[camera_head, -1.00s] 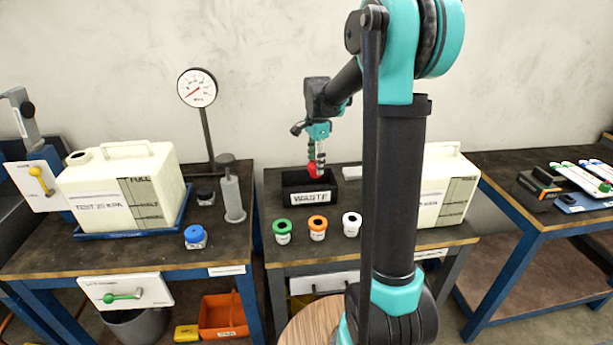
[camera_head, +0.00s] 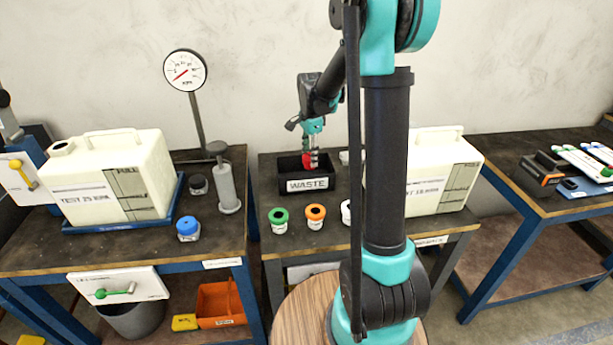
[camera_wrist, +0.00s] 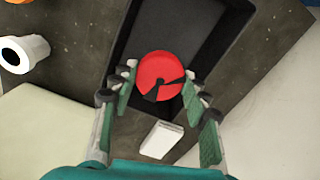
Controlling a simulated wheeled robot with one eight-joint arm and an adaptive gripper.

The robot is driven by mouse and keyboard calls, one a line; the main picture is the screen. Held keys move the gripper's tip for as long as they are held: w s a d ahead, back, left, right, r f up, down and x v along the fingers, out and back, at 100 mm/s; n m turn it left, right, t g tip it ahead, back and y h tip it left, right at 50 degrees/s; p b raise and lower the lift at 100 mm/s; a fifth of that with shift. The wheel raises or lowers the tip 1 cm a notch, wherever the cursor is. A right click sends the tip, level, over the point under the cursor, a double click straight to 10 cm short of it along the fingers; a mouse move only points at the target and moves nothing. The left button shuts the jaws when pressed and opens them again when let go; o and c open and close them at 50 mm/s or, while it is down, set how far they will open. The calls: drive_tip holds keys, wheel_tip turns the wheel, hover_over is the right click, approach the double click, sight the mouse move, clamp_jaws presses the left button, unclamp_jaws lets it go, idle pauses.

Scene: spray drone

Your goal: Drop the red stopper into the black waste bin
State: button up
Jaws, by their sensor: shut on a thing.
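The red stopper (camera_head: 310,161) is held between the fingers of my gripper (camera_head: 311,154). In the wrist view the stopper (camera_wrist: 160,75) shows as a red disc with a dark notch, between the two green-padded fingers of my gripper (camera_wrist: 157,97). The black waste bin (camera_head: 286,166), an open box with a white WASTE label, stands on the middle table. The stopper is over the bin's opening, near its right part; its exact height above the floor of the bin is hard to tell. In the wrist view the bin (camera_wrist: 118,50) lies behind the stopper.
Green-topped (camera_head: 279,220), orange-topped (camera_head: 315,216) and white (camera_head: 346,211) containers stand in front of the bin. A white block (camera_wrist: 161,139) lies beside the bin. A cream canister (camera_head: 425,175) stands to the right, and a pressure gauge (camera_head: 186,70) to the left.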

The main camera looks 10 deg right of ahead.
drive_tip(key=shift+f, duration=0.2)
drive_tip(key=o, duration=1.2)
drive_tip(key=shift+o, duration=0.2)
wheel_tip(320, 180, up, 12)
